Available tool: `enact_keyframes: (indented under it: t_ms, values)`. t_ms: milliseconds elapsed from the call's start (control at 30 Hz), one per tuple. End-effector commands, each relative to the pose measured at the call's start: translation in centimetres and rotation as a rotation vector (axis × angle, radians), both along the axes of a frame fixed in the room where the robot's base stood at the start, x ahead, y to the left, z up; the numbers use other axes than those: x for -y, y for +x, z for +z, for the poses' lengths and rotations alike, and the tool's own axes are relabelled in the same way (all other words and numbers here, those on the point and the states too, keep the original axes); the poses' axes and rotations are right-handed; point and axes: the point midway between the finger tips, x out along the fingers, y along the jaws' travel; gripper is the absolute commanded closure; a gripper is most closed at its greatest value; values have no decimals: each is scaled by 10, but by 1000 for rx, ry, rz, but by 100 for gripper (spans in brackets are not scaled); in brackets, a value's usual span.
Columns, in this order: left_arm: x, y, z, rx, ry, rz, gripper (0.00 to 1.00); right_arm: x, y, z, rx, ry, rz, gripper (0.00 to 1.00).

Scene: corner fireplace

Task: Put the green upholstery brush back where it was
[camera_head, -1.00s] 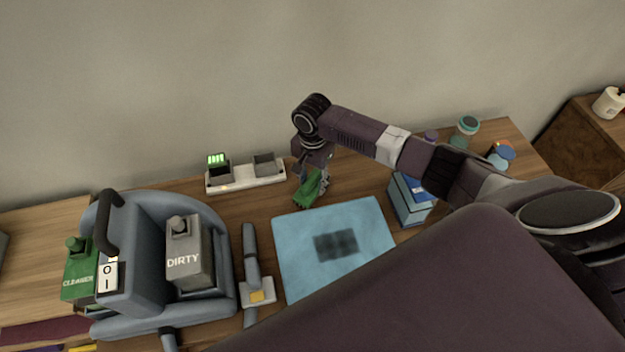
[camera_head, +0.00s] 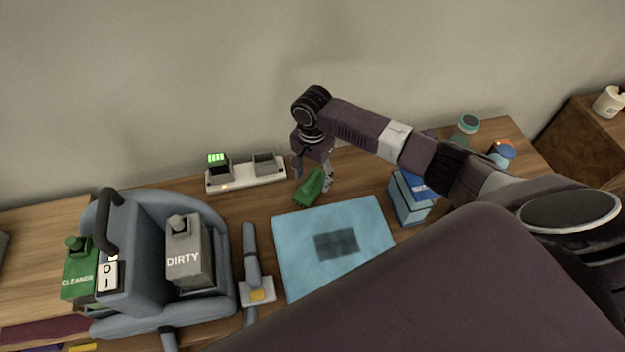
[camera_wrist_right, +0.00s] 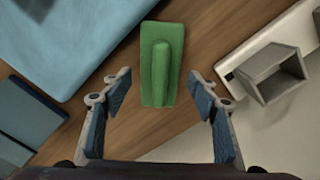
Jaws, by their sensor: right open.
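The green upholstery brush (camera_head: 309,188) lies on the wooden table between the white charger strip and the light blue mat. In the right wrist view the brush (camera_wrist_right: 161,66) lies with its long raised handle upward. My right gripper (camera_head: 312,180) is just above and behind the brush. In the right wrist view the gripper (camera_wrist_right: 160,112) is open, with its two blue-padded fingers apart on either side of the brush's near end. Nothing is held between them. My left gripper is not in view.
The light blue mat (camera_head: 296,243) with a dark patch lies in front. A charger strip (camera_head: 245,178) stands left behind the brush. A blue-grey cleaning machine (camera_head: 135,285) is at left. A blue box (camera_head: 408,203) and jars (camera_head: 466,128) are at right.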

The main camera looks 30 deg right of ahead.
Motion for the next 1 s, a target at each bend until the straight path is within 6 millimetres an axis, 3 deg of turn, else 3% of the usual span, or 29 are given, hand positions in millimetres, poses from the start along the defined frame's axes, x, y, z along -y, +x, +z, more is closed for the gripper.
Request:
enact_keyframes:
  t_ms: [300,500,1000]
  values:
    - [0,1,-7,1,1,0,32,0,2,69,5,1,1,45]
    - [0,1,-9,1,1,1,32,0,1,96,2,0,-1,45]
    - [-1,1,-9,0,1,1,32,1,0,103,1,0,-1,45]
